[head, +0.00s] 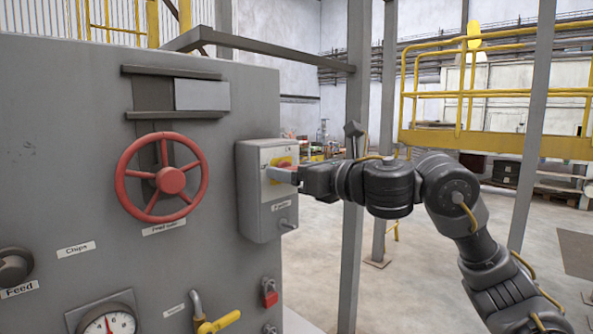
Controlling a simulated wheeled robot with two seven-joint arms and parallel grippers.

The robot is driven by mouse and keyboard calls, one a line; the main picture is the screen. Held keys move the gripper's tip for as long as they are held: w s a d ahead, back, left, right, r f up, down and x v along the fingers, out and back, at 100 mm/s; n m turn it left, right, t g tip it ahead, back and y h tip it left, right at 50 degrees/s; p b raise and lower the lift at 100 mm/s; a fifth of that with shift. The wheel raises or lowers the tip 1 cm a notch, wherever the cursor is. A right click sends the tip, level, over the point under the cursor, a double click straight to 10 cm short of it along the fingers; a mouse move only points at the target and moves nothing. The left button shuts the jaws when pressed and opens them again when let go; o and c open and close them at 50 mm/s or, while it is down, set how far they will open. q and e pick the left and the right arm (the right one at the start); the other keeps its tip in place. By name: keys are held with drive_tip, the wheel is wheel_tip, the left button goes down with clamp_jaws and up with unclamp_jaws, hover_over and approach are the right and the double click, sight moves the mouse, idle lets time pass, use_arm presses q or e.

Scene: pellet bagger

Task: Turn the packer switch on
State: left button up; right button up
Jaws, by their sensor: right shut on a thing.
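The packer switch is a grey box (262,215) on the right side of the machine panel, with a label on its front. A yellow plate with a red part (284,162) shows on its upper face. My right gripper (288,175) reaches in from the right and is shut at the switch's handle, in front of the yellow plate. The gripper hides most of the handle, so its exact angle is hard to tell. My left gripper is not in view.
A red handwheel (171,180) sits left of the switch box. Below are a gauge (107,325), a yellow valve lever (217,322) and a red padlock (270,292). A grey post (353,220) stands behind my right arm. Open floor lies to the right.

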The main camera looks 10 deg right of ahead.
drive_tip(key=shift+m, duration=0.3)
drive_tip(key=m+b, duration=0.1)
drive_tip(key=m, duration=0.3)
drive_tip(key=shift+w+d+m, duration=0.1)
drive_tip(key=shift+d+m, duration=0.05)
drive_tip(key=shift+m, duration=0.15)
drive_tip(key=shift+w+d+f+m+p, duration=0.15)
drive_tip(key=shift+m+p, duration=0.15)
drive_tip(key=shift+m, duration=2.9)
drive_tip(key=shift+d+f+m+p, duration=0.1)
drive_tip(key=shift+m+p, duration=0.2)
drive_tip(key=shift+m, duration=2.9)
drive_tip(key=shift+a, duration=0.1)
drive_tip(key=o, duration=1)
drive_tip(key=shift+f, duration=0.1)
